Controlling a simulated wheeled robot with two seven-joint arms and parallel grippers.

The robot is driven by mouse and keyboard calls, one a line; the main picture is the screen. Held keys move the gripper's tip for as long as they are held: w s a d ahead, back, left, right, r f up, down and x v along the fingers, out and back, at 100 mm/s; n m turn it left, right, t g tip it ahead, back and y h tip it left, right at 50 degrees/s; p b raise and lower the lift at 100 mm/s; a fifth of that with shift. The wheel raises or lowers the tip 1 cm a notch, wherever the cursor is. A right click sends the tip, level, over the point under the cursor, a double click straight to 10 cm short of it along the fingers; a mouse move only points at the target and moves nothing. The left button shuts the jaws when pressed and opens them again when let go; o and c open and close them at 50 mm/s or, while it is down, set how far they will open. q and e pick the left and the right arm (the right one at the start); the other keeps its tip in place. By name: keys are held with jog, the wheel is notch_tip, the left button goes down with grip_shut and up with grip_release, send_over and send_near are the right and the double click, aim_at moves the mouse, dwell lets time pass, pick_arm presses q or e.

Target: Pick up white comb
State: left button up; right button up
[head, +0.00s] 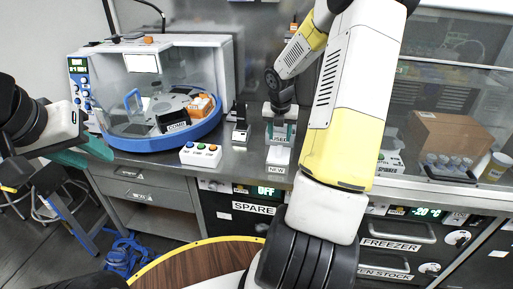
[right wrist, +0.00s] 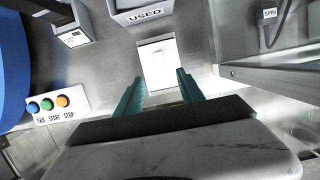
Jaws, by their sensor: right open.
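No comb teeth can be made out, so I cannot tell for sure which thing is the white comb. A flat white rectangular piece (right wrist: 158,64) lies on the steel bench in the right wrist view, just beyond my right fingertips. In the head view it is the white piece (head: 278,155) by the NEW label. My right gripper (right wrist: 158,88) is open, with two teal fingers apart and nothing between them. In the head view its wrist hangs above the USED bin. My left gripper (head: 88,152) is at the far left, off the bench; its opening is unclear.
The grey USED bin (right wrist: 143,12) stands behind the white piece. A button box (head: 201,154) with several coloured buttons is to the left. A blue-based enclosure (head: 150,142) holds a black box labelled COMB (head: 173,121). A cardboard box (head: 447,138) stands at right.

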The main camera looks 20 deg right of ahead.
aim_at(279, 149)
jog(key=x, duration=0.7)
jog(key=shift+f, duration=0.3)
grip_shut()
dwell(1.1)
